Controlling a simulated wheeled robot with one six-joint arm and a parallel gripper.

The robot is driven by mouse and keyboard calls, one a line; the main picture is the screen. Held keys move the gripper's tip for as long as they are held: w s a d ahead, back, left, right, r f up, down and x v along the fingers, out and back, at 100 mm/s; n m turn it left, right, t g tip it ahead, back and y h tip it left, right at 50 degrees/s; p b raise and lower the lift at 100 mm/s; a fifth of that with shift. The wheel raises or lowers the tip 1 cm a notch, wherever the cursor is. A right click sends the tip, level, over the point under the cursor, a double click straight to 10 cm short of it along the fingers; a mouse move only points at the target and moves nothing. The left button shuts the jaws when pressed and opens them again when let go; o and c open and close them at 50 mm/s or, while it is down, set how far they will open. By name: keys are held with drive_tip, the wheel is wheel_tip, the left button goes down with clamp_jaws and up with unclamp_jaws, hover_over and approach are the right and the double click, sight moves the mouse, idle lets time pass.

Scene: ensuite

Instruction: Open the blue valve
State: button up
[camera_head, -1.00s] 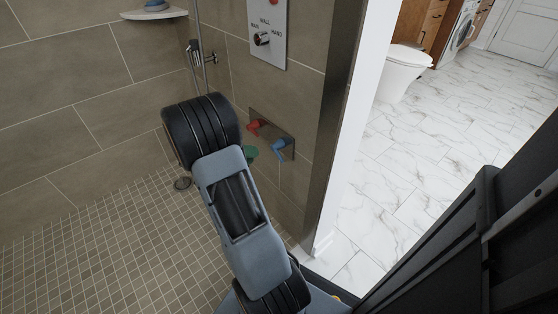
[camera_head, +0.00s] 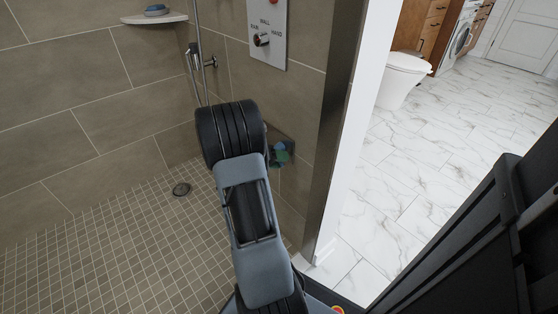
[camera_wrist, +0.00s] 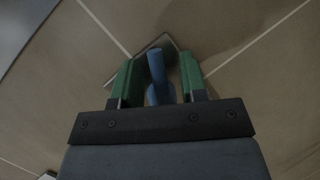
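The blue valve (camera_wrist: 157,72) is a lever handle on the shower wall. In the wrist view it stands between the two green fingers of my gripper (camera_wrist: 158,62), with a gap on each side, so the fingers are open around it. In the head view the blue valve (camera_head: 274,160) shows only partly beside my arm, with a green finger of my gripper (camera_head: 282,152) over it. The red valve beside it is hidden behind my arm. I cannot tell how far the blue handle is turned.
The valves' wall plate (camera_head: 286,138) sits low on the tiled wall. Above it is a shower control panel (camera_head: 267,38). A wall edge (camera_head: 335,140) separates the shower from the toilet (camera_head: 403,78).

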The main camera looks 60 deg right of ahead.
clamp_jaws()
idle(0.3)
drive_tip(key=shift+r+n+g+p, duration=0.7)
drive_tip(key=shift+n+p, duration=0.1)
drive_tip(key=shift+n, duration=0.2)
drive_tip(key=shift+s+r+n+g+h+p, duration=0.15)
drive_tip(key=shift+n+g+p, duration=0.15)
drive_tip(key=shift+n, duration=0.2)
drive_tip(key=shift+w+r+n+g+h+p, duration=0.1)
drive_tip(key=shift+n+g+h+p, duration=0.05)
drive_tip(key=shift+n+g, duration=0.3)
unclamp_jaws()
drive_tip(key=shift+f, duration=0.1)
